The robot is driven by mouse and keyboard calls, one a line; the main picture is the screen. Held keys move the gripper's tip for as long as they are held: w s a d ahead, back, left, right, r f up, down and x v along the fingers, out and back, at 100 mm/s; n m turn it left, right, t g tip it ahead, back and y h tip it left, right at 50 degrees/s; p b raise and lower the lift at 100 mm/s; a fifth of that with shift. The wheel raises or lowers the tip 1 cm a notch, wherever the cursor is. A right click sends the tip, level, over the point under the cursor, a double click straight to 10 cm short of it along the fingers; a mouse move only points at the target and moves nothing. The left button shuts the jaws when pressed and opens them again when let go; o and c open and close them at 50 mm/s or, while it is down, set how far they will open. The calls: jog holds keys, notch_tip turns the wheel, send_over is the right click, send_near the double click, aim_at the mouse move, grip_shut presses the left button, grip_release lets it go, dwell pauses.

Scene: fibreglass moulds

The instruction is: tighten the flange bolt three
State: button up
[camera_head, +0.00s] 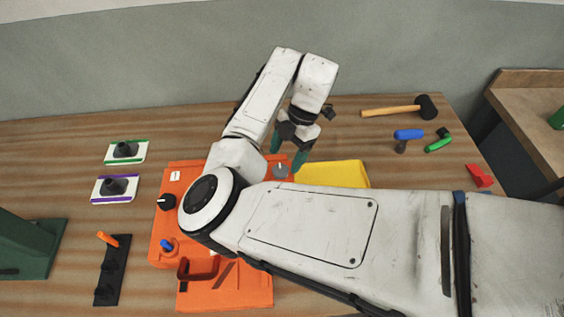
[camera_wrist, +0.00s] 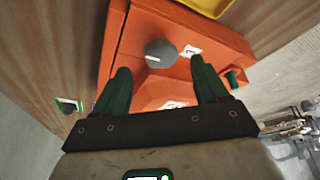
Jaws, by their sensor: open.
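The orange mould (camera_head: 225,291) lies on the wooden bench, partly hidden behind my arm. A round grey bolt head (camera_head: 281,171) with a pale line across it sits at its far right corner. It also shows in the wrist view (camera_wrist: 160,52), beside a white label (camera_wrist: 191,51) too small to read. A black knob (camera_head: 166,202) sits at the mould's left side. I cannot tell which one is bolt three. My gripper (camera_head: 288,152) is open and empty above the grey bolt head. In the wrist view its green fingers (camera_wrist: 160,67) are spread either side of the bolt, apart from it.
A yellow tray (camera_head: 335,174) lies right of the bolt. A mallet (camera_head: 397,108), a blue-handled tool (camera_head: 408,135), a green tool (camera_head: 438,142) and a red wedge (camera_head: 479,176) lie farther right. Two cards with dark pieces (camera_head: 125,151) and a black rack (camera_head: 112,273) stand left.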

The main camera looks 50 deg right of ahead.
aim_at(281, 169)
jog(key=shift+x, duration=1.75)
jog(key=shift+c, duration=0.4)
jog(key=c, duration=1)
